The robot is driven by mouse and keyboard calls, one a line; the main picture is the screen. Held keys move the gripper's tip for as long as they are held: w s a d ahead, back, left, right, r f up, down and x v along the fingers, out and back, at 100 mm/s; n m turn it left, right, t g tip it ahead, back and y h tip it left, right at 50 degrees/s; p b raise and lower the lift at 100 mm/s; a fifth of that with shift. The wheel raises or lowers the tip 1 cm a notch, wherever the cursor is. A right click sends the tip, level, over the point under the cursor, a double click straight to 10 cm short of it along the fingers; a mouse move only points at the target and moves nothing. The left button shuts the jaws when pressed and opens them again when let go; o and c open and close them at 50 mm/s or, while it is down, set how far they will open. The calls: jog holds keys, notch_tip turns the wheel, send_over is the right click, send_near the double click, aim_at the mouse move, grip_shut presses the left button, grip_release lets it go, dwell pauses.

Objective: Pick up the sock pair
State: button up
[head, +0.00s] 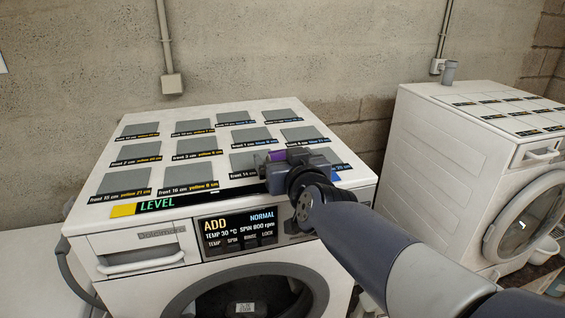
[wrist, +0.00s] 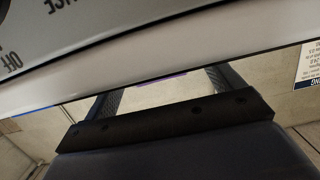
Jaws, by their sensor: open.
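A small purple thing (head: 277,156), which looks like the sock pair, shows at the front right of the left washing machine's top. It is mostly hidden behind my gripper (head: 284,164), and its shape cannot be made out. In the wrist view a thin purple strip (wrist: 165,77) shows between the two dark fingers of my gripper (wrist: 165,85). The fingers stand apart, one on each side of the strip. I cannot tell whether they touch it.
The left washing machine (head: 110,190) has several grey labelled squares on top and a LEVEL strip (head: 190,200) along its front edge. A block wall (head: 300,50) is behind.

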aim_at(280, 153)
jog(key=x, duration=0.4)
jog(key=shift+f, duration=0.1)
jog(key=c, duration=1.1)
jog(key=shift+o, duration=0.2)
